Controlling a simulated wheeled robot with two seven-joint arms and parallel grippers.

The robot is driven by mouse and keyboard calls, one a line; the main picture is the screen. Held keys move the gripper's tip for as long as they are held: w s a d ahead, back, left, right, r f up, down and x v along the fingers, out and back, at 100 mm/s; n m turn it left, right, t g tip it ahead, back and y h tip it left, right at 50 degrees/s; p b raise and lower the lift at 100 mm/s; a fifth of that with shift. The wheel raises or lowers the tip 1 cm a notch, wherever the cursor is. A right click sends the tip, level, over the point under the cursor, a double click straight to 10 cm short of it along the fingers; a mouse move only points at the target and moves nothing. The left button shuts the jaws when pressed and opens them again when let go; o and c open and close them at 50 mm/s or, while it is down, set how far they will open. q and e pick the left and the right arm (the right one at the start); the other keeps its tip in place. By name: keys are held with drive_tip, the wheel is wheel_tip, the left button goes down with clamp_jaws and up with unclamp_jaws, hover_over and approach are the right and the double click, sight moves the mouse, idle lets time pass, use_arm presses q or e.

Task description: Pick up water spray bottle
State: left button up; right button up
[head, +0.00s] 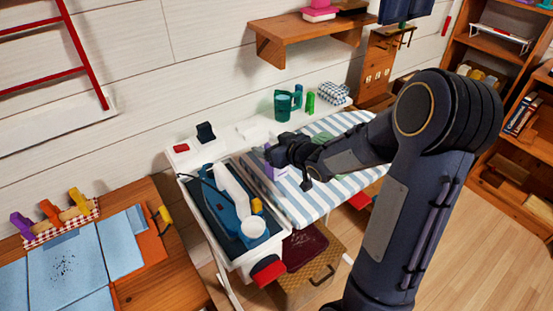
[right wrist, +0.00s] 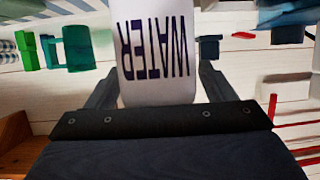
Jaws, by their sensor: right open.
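The water spray bottle (right wrist: 156,50) fills the middle of the right wrist view, a pale body with dark "WATER" lettering that appears upside down. My right gripper (right wrist: 155,80) is open, with one finger on each side of the bottle. I cannot tell whether the fingers touch it. In the head view my right gripper (head: 278,153) is low over the left end of the striped ironing board (head: 322,185). A small lilac part of the bottle (head: 273,170) shows beside it, and the rest is hidden by the gripper. My left gripper is out of view.
A blue and white iron (head: 232,198) stands on a dark tray left of the gripper. A green mug (head: 286,104) and a checked folded cloth (head: 334,93) are behind. A wooden shelf (head: 312,35) hangs above. A wooden table (head: 165,265) is at lower left.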

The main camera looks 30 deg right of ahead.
drive_tip(key=shift+c, duration=0.3)
drive_tip(key=c, duration=1.2)
drive_tip(key=shift+c, duration=0.2)
